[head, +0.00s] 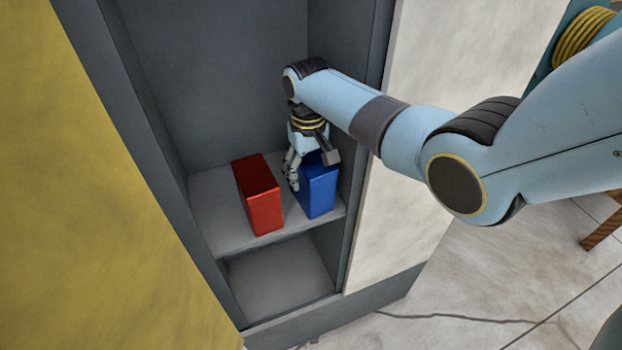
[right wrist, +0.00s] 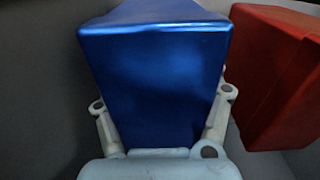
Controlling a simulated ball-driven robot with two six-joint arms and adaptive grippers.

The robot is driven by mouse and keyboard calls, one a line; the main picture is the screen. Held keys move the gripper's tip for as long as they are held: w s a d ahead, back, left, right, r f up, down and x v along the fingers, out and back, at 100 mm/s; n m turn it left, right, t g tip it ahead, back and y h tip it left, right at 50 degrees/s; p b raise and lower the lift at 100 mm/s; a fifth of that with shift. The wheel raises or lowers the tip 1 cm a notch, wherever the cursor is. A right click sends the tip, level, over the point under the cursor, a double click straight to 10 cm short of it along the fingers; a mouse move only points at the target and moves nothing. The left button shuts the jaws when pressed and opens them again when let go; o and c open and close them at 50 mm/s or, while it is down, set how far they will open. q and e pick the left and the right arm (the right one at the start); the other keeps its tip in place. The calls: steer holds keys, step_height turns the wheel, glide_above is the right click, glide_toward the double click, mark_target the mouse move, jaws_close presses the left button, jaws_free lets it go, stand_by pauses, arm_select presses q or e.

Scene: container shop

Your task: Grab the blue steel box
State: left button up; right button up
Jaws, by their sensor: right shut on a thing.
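The blue steel box (head: 318,191) stands upright on the grey shelf inside the cabinet, to the right of a red box. My right gripper (head: 303,172) reaches down onto its top from above and is shut on it. In the right wrist view the blue box (right wrist: 155,80) fills the middle, with a finger of my right gripper (right wrist: 160,125) on each side of it. The far finger is mostly hidden by the box in the head view. My left gripper does not show.
The red box (head: 260,196) stands close to the left of the blue box. The cabinet's grey side walls and back (head: 215,75) enclose the shelf (head: 222,222). An empty lower compartment (head: 280,278) is below. A cable (head: 450,316) lies on the floor at the right.

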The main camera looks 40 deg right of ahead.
steer(key=shift+c, duration=1.4)
